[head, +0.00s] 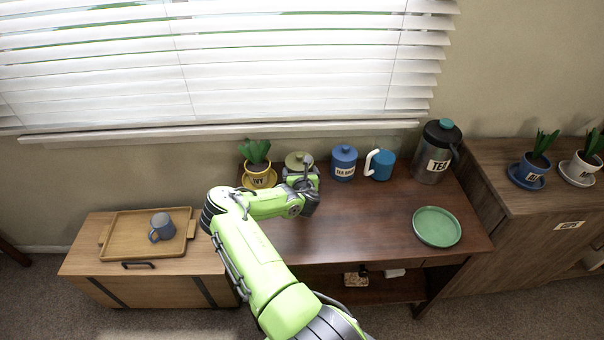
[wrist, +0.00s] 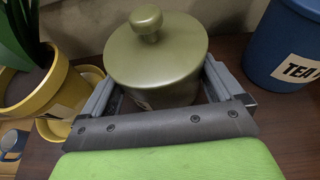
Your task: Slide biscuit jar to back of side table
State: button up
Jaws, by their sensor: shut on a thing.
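An olive-green jar with a round knobbed lid, which I take for the biscuit jar (head: 297,159), stands upright near the back of the dark brown side table (head: 350,228), close to the wall. It fills the middle of the wrist view (wrist: 156,55). My gripper (head: 300,174) is shut on the jar, with one finger on each side of its body below the lid; its fingers also show in the wrist view (wrist: 158,82). Any label on the jar, and its base, are mostly hidden by my gripper.
A yellow plant pot (head: 260,175) on a saucer stands close on the left. A blue tea canister (head: 343,163), a blue mug (head: 380,165) and a large tea flask (head: 434,153) stand to the right. A green plate (head: 437,227) lies front right. The table's middle is clear.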

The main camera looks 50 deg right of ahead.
jog(key=o, duration=1.1)
jog(key=shift+c, duration=0.2)
jog(key=v, duration=1.5)
jog(key=shift+s+a+r, duration=0.2)
jog(key=shift+s, duration=0.1)
